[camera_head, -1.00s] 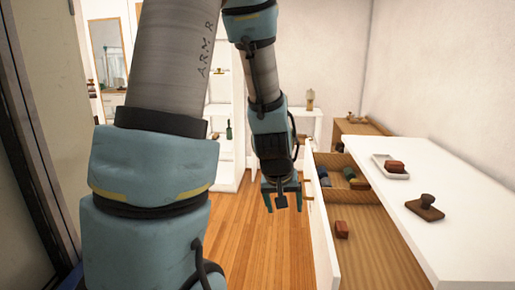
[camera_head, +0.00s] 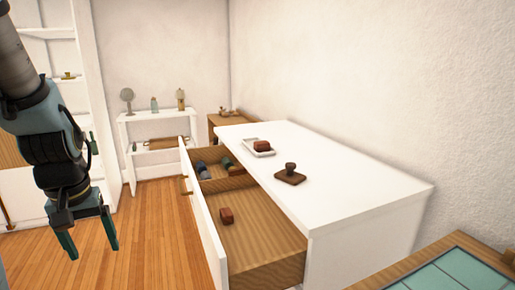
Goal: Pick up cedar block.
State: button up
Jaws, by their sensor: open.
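A small reddish-brown block (camera_head: 226,216) lies in the front compartment of the open drawer (camera_head: 262,238). A similar reddish-brown block (camera_head: 262,146) sits in a white dish (camera_head: 248,147) on the white dresser top (camera_head: 360,190). I cannot tell by looks which one is cedar. My gripper (camera_head: 92,246) is open and empty, with its fingers pointing down over the wood floor. It is at the far left, apart from the drawer and both blocks.
A dark brown stamp-like object (camera_head: 290,175) stands on the dresser top. Small dark items (camera_head: 204,170) lie in the drawer's rear compartment. The upright drawer front (camera_head: 203,222) stands between my gripper and the drawer's inside. A tiled-top table (camera_head: 455,275) is at the lower right.

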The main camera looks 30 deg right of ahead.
aim_at(262, 146)
jog(key=i+z, duration=0.35)
jog(key=i, duration=0.15)
jog(key=i+z, duration=0.35)
jog(key=i+j+z, duration=0.4)
jog(key=i, duration=0.15)
jog(key=l, duration=0.1)
